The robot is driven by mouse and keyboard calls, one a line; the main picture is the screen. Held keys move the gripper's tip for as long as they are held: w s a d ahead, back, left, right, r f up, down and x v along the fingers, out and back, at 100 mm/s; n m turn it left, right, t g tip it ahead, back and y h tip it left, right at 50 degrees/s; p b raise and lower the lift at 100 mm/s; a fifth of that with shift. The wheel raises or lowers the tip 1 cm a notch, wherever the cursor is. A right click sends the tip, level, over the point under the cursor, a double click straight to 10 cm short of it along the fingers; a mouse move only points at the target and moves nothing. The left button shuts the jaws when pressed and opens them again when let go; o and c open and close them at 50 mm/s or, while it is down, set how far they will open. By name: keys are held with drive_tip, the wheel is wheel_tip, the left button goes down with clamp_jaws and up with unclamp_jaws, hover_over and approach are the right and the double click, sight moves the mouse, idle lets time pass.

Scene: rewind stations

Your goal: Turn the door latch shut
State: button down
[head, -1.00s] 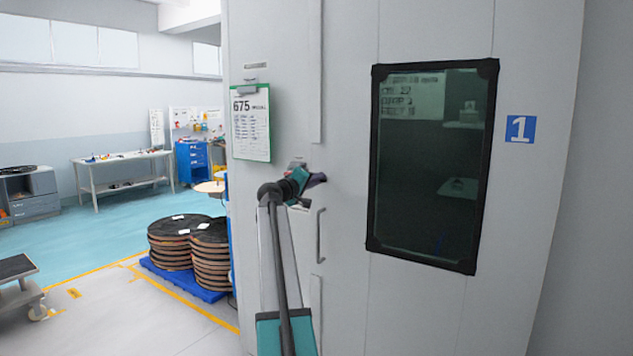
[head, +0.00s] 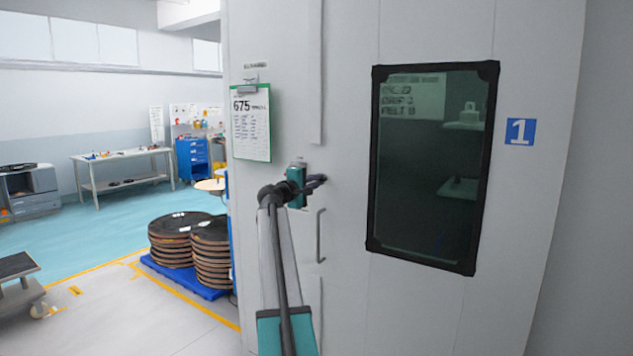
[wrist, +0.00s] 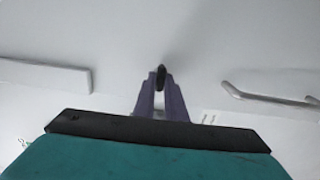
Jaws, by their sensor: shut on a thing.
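The door (head: 345,300) is pale grey and looks shut. My gripper (head: 318,181) is at the door's left part, above the grey pull handle (head: 320,236). In the wrist view its two purple fingers (wrist: 161,88) are shut on the latch (wrist: 161,74), of which only a small dark end shows between the fingertips. In the head view my gripper covers the latch, so its angle cannot be read there. The pull handle also shows at the right in the wrist view (wrist: 262,96), apart from the fingers.
A framed dark window (head: 430,165) and a blue "1" sign (head: 520,131) are right of my gripper. A clipboard (head: 250,122) hangs at upper left. Stacked reels (head: 185,245) on a blue pallet stand left of the enclosure. A raised strip (head: 315,75) runs above the latch.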

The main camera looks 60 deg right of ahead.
drive_tip(key=shift+r, duration=0.25)
drive_tip(key=c, duration=1.8)
unclamp_jaws()
drive_tip(key=shift+f, duration=0.1)
drive_tip(key=shift+d+f, duration=0.15)
drive_tip(key=shift+a, duration=0.25)
drive_tip(key=a+b, duration=0.3)
drive_tip(key=a, duration=1)
drive_tip(key=shift+a, duration=0.2)
